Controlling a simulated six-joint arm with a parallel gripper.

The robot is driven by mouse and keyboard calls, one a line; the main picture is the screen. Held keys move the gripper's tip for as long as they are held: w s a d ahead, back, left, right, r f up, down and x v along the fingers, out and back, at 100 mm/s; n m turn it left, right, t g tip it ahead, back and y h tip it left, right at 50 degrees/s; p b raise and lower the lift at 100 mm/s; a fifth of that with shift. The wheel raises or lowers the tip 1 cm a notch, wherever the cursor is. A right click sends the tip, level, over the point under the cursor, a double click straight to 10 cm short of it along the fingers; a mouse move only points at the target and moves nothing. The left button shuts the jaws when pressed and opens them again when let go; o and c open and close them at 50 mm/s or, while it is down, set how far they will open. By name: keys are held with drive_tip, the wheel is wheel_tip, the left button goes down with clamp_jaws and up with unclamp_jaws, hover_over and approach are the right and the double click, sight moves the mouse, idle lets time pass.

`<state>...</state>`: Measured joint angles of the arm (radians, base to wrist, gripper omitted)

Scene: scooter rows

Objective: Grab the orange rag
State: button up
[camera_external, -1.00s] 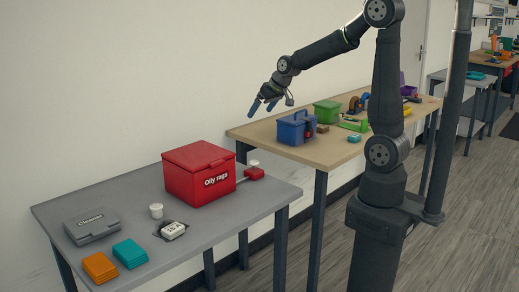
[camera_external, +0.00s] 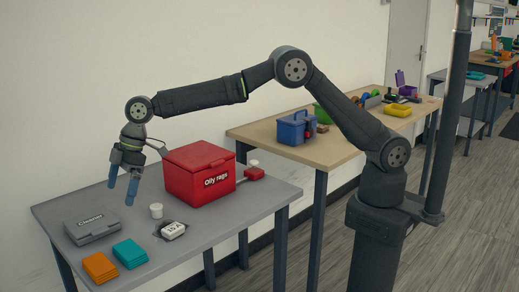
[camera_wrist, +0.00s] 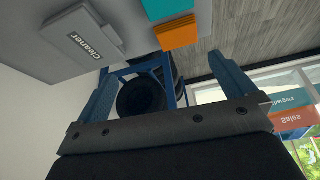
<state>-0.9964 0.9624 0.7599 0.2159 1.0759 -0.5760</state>
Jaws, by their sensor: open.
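The orange rag (camera_external: 100,267) lies folded flat at the front left of the grey table, left of a teal rag (camera_external: 130,253). In the wrist view the orange rag (camera_wrist: 177,33) shows near the top, beside the teal rag (camera_wrist: 166,8). My gripper (camera_external: 122,191) is open and empty, with its blue fingers pointing down. It is above the table, behind and above the rags, near the cleaner case. In the wrist view my gripper's fingers (camera_wrist: 165,75) are spread apart with nothing between them.
A grey case marked Cleaner (camera_external: 92,226) sits behind the rags. A wooden table (camera_external: 335,130) with a blue toolbox (camera_external: 296,127) is farther back.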

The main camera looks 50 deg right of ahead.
drive_tip(key=s+a+f, duration=0.1)
drive_tip(key=s+a, duration=0.2)
approach(106, 259)
drive_tip(key=shift+a+f+n, duration=0.2)
drive_tip(key=shift+a+f, duration=0.15)
drive_tip(key=shift+f, duration=0.25)
drive_tip(key=shift+a+f+n, duration=0.2)
drive_tip(key=shift+a+f, duration=0.1)
drive_tip(key=shift+f, duration=0.35)
drive_tip(key=shift+x, duration=3.15)
drive_tip(key=shift+d, duration=0.15)
drive_tip(key=c, duration=0.7)
